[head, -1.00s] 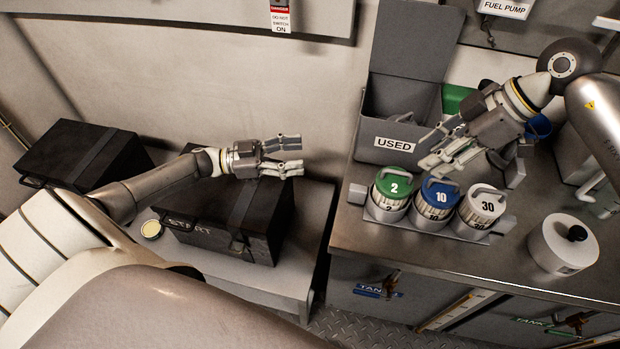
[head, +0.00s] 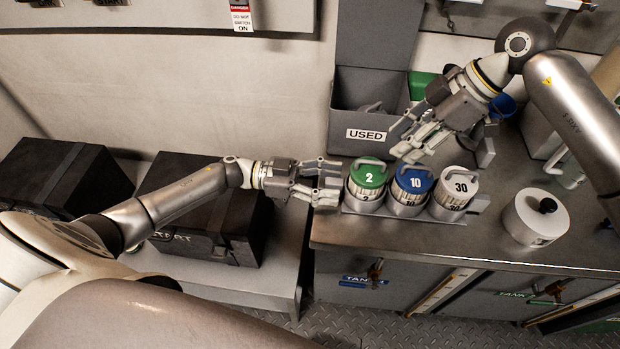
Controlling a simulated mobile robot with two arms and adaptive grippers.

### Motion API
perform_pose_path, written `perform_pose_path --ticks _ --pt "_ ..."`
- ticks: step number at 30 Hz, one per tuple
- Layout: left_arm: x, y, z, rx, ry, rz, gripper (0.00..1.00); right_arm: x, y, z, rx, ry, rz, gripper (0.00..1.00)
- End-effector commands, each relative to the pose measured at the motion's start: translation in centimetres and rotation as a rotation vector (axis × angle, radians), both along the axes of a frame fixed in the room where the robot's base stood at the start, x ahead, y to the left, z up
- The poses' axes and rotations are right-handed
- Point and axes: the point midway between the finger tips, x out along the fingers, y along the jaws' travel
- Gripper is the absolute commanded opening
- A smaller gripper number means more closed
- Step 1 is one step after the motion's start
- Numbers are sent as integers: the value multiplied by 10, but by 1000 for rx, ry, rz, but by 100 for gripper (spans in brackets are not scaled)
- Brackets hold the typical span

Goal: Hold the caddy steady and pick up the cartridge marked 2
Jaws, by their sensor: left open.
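The cartridge marked 2 (head: 366,181) has a green lid with a handle. It stands upright at the left end of the grey caddy (head: 400,212), beside the blue-lidded cartridge marked 10 (head: 411,188) and the white cartridge marked 30 (head: 454,190). My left gripper (head: 332,182) is open at the caddy's left end, its fingertips close to the cartridge marked 2; I cannot tell whether they touch the caddy, whose left end is partly hidden. My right gripper (head: 402,146) is open and empty, pointing down-left behind and above the cartridges.
An open grey bin labelled USED (head: 367,134) stands behind the caddy. A white round canister (head: 536,218) is to the right on the metal counter (head: 400,238). Black cases (head: 215,222) sit on the lower bench at left. The counter's front edge is clear.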

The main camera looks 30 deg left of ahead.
Motion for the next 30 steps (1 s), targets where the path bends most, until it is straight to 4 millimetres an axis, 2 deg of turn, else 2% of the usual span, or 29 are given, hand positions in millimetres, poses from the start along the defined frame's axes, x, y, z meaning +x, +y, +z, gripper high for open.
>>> perform_pose_path --ticks 4,13,26,30 --pt "3 -9 1 -1 -1 -1 55 0 0 0 0 0 0 36" --pt "4 -11 1 0 -1 0 55 0 0 0 0 0 0 36" --pt "4 -11 0 0 -1 0 0 0 0 0 0 0 0 36" --pt "4 -11 0 0 -1 0 0 0 0 0 0 0 0 36"
